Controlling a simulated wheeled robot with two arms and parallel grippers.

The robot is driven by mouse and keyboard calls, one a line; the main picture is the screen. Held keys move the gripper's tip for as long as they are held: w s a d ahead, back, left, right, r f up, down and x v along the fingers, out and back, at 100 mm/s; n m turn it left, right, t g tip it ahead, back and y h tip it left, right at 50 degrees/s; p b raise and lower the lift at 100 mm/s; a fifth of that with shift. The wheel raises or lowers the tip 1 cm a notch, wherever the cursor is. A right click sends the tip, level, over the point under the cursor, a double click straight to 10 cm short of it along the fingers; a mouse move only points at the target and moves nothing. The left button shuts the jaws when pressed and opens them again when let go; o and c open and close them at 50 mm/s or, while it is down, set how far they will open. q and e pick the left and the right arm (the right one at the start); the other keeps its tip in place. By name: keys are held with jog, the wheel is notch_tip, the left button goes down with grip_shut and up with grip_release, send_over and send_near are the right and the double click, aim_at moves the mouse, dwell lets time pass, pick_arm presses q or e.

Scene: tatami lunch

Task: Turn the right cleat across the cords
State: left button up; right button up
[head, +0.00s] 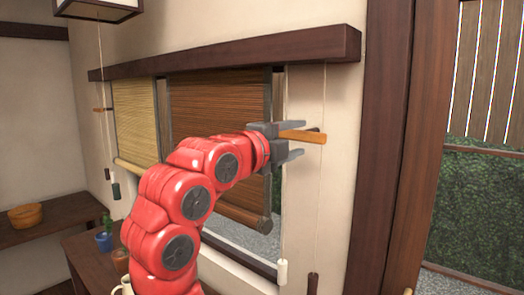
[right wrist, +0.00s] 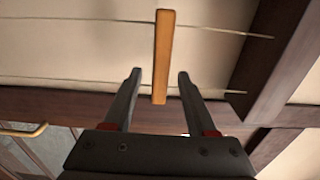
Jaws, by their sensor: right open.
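The right cleat is an orange wooden bar (head: 302,136) on a dark peg, on the wall right of the window. It lies nearly level in the head view. In the right wrist view the bar (right wrist: 163,50) stands upright in the picture, and the two thin cords run sideways, appearing to cross it. My right gripper (head: 298,140) is open at the bar's left end. In the right wrist view the gripper's fingers (right wrist: 160,75) stand on either side of that end, with gaps showing. My left gripper is not in view.
A white tassel (head: 282,272) and a dark tassel (head: 313,283) hang at the cord ends. A brown blind (head: 225,90) is partly behind my right arm. Another cleat (head: 103,109) is at far left. A dark door post (head: 385,130) stands right of the cleat.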

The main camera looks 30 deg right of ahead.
jog(key=b+v, duration=0.1)
jog(key=v, duration=1.3)
jog(key=shift+a, duration=0.15)
